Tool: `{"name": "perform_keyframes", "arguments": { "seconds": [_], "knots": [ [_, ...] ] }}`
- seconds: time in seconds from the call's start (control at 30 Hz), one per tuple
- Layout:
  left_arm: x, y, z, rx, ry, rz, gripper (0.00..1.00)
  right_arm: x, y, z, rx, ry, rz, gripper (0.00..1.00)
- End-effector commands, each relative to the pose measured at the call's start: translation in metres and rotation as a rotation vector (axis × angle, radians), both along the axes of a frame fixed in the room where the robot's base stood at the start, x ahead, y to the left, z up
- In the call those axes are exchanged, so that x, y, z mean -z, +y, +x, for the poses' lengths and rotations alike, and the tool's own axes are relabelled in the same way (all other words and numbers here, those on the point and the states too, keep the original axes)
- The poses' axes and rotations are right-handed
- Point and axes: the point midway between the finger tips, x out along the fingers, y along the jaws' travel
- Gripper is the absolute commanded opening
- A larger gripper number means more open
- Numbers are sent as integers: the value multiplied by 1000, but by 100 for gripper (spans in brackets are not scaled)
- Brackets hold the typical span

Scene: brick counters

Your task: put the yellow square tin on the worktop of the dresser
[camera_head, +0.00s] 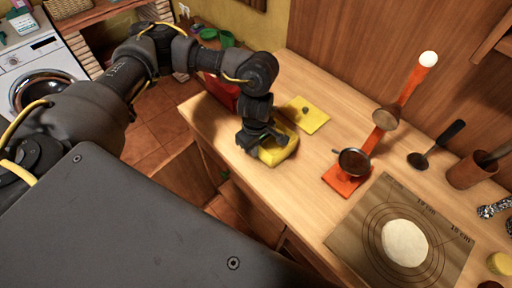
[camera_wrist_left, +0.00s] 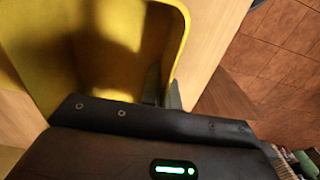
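The yellow square tin (camera_head: 281,150) is at the near edge of the wooden worktop (camera_head: 318,176). It is open at the top, and I cannot tell whether its base rests fully on the wood. My left gripper (camera_head: 262,142) is at the tin's left side, partly covering it. In the left wrist view the tin's inside (camera_wrist_left: 105,45) fills the upper left. The fingers (camera_wrist_left: 166,92) sit close together at the tin's right wall, one on each side, and appear shut on it. My right gripper is not in view.
A flat yellow lid with a knob (camera_head: 308,114) lies behind the tin. A board with dough (camera_head: 405,243) lies at the front right. A red object (camera_head: 222,94) is at the worktop's left end.

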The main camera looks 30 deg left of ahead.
Motion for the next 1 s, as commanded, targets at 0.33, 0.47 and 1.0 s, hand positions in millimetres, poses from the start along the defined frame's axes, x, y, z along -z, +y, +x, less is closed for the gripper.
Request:
{"name": "perform_keyframes", "arguments": {
  "seconds": [0.33,0.47,1.0],
  "knots": [
    [2,0,0,0,0,0,24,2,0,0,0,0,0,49],
    [1,0,0,0,0,0,24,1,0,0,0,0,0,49],
    [-76,0,1,3,-6,1,24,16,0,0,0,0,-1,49]
  ]
}}
